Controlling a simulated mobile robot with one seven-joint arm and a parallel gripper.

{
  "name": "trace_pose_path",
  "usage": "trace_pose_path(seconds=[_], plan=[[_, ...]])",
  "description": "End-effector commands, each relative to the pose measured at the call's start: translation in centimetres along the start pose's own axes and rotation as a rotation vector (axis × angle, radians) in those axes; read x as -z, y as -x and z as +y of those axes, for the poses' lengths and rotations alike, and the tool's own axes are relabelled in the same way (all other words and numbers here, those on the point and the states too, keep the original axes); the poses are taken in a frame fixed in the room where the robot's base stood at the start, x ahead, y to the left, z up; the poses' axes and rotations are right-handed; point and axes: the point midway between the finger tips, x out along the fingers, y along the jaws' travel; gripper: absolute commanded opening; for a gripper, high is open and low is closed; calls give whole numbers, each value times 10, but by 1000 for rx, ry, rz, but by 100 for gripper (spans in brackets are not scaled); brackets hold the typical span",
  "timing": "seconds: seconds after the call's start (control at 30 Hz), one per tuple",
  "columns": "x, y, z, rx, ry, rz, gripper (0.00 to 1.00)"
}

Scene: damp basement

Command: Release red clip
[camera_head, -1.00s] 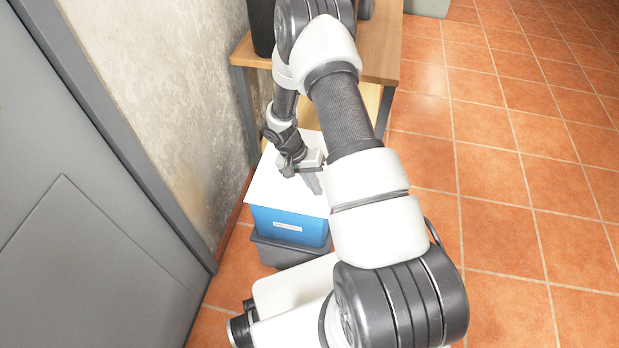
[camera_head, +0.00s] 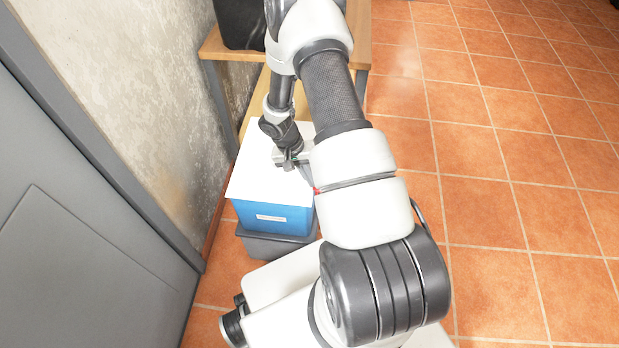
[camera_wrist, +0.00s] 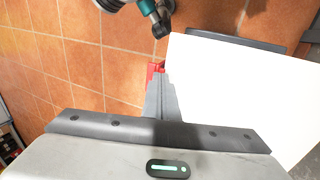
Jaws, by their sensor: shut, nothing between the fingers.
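A blue box (camera_head: 272,217) with a flat white lid (camera_head: 262,176) stands near the wall, and my arm hides part of its right side. The red clip (camera_head: 316,190) shows as a small red spot at the lid's right edge, beside my arm. In the wrist view the red clip (camera_wrist: 151,72) sits at the edge of the white lid (camera_wrist: 235,95), partly hidden behind my fingertips. My gripper (camera_wrist: 160,80) is shut and empty, its fingertips right at the clip. Whether they touch it I cannot tell. My gripper (camera_head: 308,180) also shows over the lid's right side in the head view.
The blue box stands on a dark grey box (camera_head: 275,246). A wooden table (camera_head: 357,40) with a dark object (camera_head: 240,25) on it is behind. A grey door (camera_head: 80,220) and stained wall are at left. Tiled floor (camera_head: 500,150) at right is open.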

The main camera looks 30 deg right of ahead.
Motion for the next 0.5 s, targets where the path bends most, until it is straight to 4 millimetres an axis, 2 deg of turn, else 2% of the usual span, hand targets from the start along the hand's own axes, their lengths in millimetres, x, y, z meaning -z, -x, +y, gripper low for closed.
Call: trace_pose_path(seconds=[0.5], plan=[[0, -2, 10, 83, -1, 0, 0]])
